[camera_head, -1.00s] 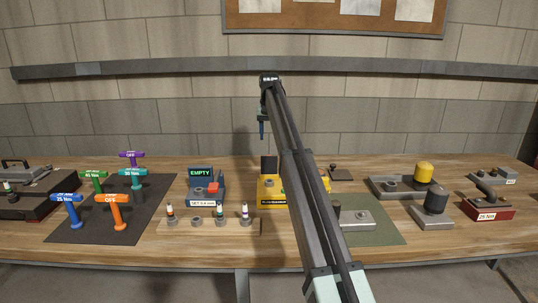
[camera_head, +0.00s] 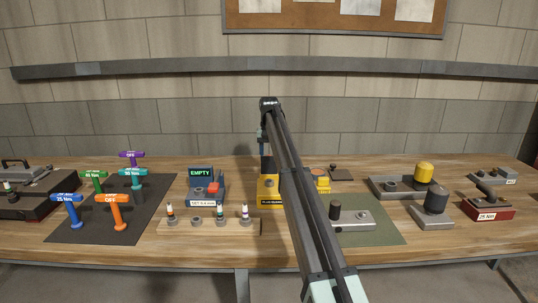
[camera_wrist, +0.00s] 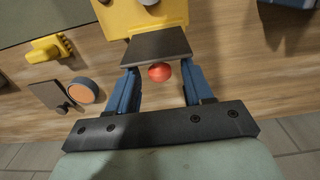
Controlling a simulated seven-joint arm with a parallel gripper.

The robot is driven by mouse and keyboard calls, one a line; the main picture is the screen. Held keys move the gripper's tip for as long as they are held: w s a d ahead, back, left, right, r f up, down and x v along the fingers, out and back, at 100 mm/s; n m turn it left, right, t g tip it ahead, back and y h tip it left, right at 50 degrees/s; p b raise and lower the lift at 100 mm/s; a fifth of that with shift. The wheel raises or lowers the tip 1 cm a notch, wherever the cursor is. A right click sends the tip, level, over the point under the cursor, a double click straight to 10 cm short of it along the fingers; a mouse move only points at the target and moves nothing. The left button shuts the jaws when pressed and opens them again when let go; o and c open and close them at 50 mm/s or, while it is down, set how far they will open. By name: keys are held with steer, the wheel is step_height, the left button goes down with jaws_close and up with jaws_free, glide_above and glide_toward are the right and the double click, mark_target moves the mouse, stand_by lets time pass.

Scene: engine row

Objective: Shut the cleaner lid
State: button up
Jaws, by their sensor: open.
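The yellow cleaner (camera_head: 268,190) sits mid-table, partly covered by my arm in the head view. Its dark lid (camera_head: 267,164) stands raised at the back of the body. In the wrist view the yellow body (camera_wrist: 120,14) is at the top, and the dark lid plate (camera_wrist: 157,47) lies across just beyond my fingertips. My gripper (camera_wrist: 160,72) is open, with its blue fingers apart near the lid's edge. A red round knob (camera_wrist: 160,73) shows between the fingers, beside the lid's edge. Whether any finger touches the lid I cannot tell.
Left of the cleaner are a blue device with an EMPTY display (camera_head: 201,185) and a wooden plug rack (camera_head: 209,226). A green mat (camera_head: 375,234) with a metal plate lies to the right. An orange-topped round thing (camera_wrist: 82,90) is near the cleaner. The wall stands behind.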

mark_target(269, 160)
jaws_close()
stand_by(0.6)
steer(key=shift+s+r+t, duration=0.15)
steer(key=shift+s+t, duration=1.5)
steer(key=shift+t, duration=0.05)
steer(key=s+t, duration=0.2)
steer(key=t, duration=0.1)
steer(key=shift+s+f+t, duration=0.2)
steer(key=shift+s+t, duration=0.1)
steer(key=shift+s, duration=0.05)
steer(key=s+t, duration=0.1)
steer(key=s+f+t, duration=0.1)
steer(key=t, duration=0.1)
steer(key=s+t, duration=0.1)
steer(key=shift+f+t, duration=0.3)
steer(key=shift+s+f+t, duration=0.25)
steer(key=shift+f+t, duration=0.15)
steer(key=shift+t, duration=0.4)
steer(key=shift+s+f+t, duration=0.25)
steer(key=shift+f+t, duration=0.1)
steer(key=shift+t, duration=0.45)
steer(key=shift+s+f+t, duration=0.2)
steer(key=shift+f+t, duration=0.2)
steer(key=shift+t, duration=0.2)
steer(key=shift+f+t, duration=0.3)
steer(key=shift+t, duration=0.3)
